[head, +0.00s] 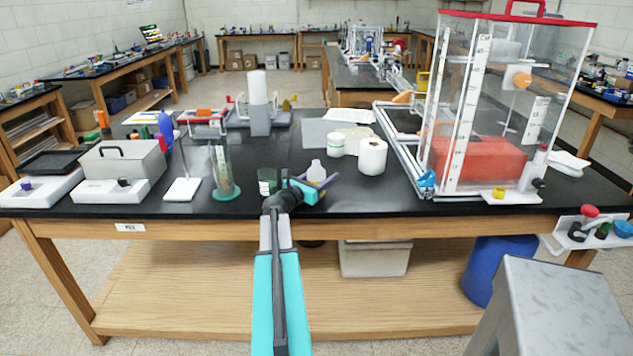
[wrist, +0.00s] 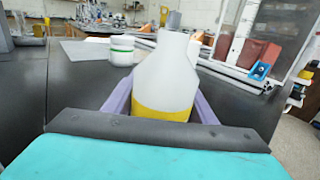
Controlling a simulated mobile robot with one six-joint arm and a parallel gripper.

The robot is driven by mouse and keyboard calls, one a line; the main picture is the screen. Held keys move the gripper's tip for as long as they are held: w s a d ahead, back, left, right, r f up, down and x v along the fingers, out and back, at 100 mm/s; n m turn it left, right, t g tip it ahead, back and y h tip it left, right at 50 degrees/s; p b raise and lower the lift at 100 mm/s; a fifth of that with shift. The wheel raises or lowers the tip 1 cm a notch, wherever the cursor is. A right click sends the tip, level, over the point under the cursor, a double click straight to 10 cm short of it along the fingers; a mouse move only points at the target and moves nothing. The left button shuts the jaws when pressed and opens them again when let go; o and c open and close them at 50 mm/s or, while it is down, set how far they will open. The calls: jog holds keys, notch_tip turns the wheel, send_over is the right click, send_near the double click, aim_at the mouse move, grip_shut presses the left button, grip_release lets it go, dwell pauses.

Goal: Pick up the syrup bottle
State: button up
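The syrup bottle appears as a translucent white bottle with yellow liquid low inside and a grey cap; it stands upright on the black bench top in the head view (head: 316,170) and fills the middle of the wrist view (wrist: 166,75). My gripper (head: 312,186) is at the bottle's near side, low over the bench. In the wrist view its purple fingers (wrist: 164,108) are spread, one on each side of the bottle. No clear grip shows. The lower end of the bottle is hidden behind my gripper's dark edge.
A white jar (head: 336,146) and a white roll (head: 373,157) stand just behind and right of the bottle. A green-tinted glass cylinder (head: 223,172) stands to the left. A tall clear case with a red top (head: 505,110) takes up the right end of the bench (head: 330,205).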

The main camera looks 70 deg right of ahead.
aim_at(322, 168)
jog(key=c, duration=0.6)
jog(key=shift+r, duration=0.1)
jog(key=shift+c, duration=0.2)
jog(key=shift+r+b, duration=0.3)
jog(key=shift+r, duration=1.15)
jog(key=shift+a+r, duration=0.2)
jog(key=shift+a, duration=0.1)
jog(key=s+a+p, duration=0.1)
jog(key=a+p, duration=0.1)
jog(key=a, duration=0.5)
jog(key=s+a+r+p, duration=0.1)
jog(key=a+p, duration=0.1)
jog(key=a, duration=0.5)
jog(key=shift+s+a+r, duration=0.3)
jog(key=shift+a, duration=0.05)
jog(key=shift+f+p, duration=0.1)
jog(key=shift+p, duration=0.25)
